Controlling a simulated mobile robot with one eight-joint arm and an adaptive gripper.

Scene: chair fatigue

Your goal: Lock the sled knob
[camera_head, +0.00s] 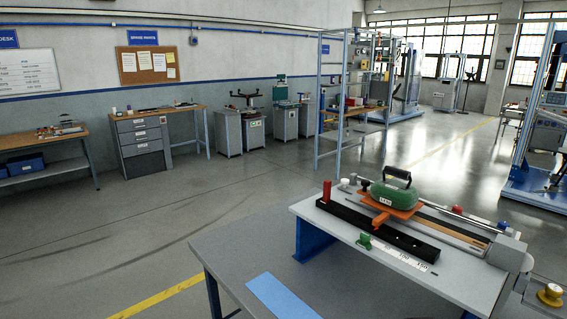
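The sled looks to be the orange plate (393,212) on the rail bench, with a green weight (391,196) with a black handle on it. Several knobs show around it, and I cannot tell which is the sled knob or whether any is locked. A green knob (365,240) stands at the front edge near a white scale. A white knob (344,183) is at the back left end. My gripper is not in view.
The bench top (455,285) stands on a grey table (228,248) with a blue sheet (283,297). A red upright cylinder (327,188) is on the black bar (375,228). A brass knob (550,292) is at the lower right. Open floor (130,235) lies left.

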